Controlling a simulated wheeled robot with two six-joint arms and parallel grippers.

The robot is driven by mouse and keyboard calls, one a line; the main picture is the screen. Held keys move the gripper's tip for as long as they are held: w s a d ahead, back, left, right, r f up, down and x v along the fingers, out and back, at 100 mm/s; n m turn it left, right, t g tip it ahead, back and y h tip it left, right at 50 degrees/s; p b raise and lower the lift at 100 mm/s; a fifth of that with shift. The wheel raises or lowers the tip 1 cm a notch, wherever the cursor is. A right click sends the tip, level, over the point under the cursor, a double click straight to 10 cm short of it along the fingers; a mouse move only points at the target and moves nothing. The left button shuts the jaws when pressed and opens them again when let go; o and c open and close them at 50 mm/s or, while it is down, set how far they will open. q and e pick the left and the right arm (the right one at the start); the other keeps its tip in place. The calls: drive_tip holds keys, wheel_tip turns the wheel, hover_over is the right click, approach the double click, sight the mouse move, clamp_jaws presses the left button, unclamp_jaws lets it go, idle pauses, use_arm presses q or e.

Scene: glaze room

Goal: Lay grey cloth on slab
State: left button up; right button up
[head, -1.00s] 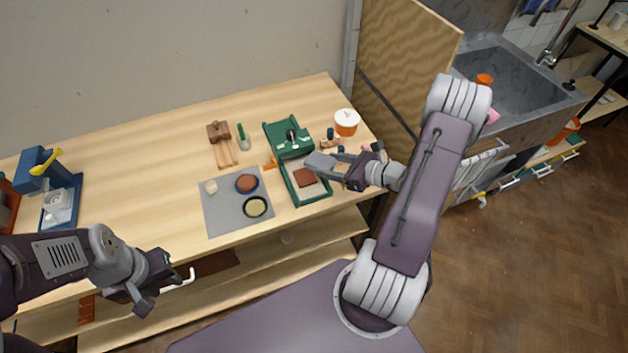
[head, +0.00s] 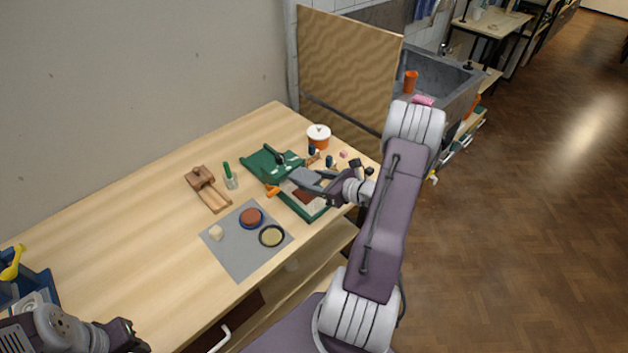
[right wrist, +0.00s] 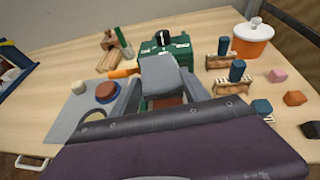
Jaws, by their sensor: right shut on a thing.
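My right gripper (head: 322,184) is shut on the grey cloth (head: 305,178), a flat piece held out from its tips over the green press (head: 272,164). The cloth also shows in the right wrist view (right wrist: 160,75). The reddish-brown slab (head: 302,195) lies in the press's open green frame, below the cloth and partly hidden by it and the gripper. It also shows in the right wrist view (right wrist: 166,102). I cannot tell whether cloth and slab touch. My left gripper (head: 128,338) is at the lower left edge, too cut off to show its jaws.
A grey mat (head: 240,268) holds a red disc in a blue dish (head: 251,218), a dark-rimmed dish (head: 271,236) and a pale lump (head: 216,233). A white-and-orange lidded pot (head: 319,138) and small stamps stand behind the gripper. The table's left middle is clear.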

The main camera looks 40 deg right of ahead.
drive_tip(key=f+b, duration=0.1)
drive_tip(key=f, duration=0.1)
drive_tip(key=f+b, duration=0.2)
drive_tip(key=shift+d+f, duration=0.2)
drive_tip(key=shift+f, duration=0.15)
drive_tip(key=shift+a+f+b, duration=0.1)
drive_tip(key=shift+f+b, duration=0.1)
drive_tip(key=shift+b, duration=0.1)
drive_tip(key=shift+r, duration=0.1)
drive_tip(key=o, duration=1.4)
drive_tip(key=shift+o, duration=0.2)
drive_tip(key=v, duration=0.9)
drive_tip(key=shift+s, duration=0.1)
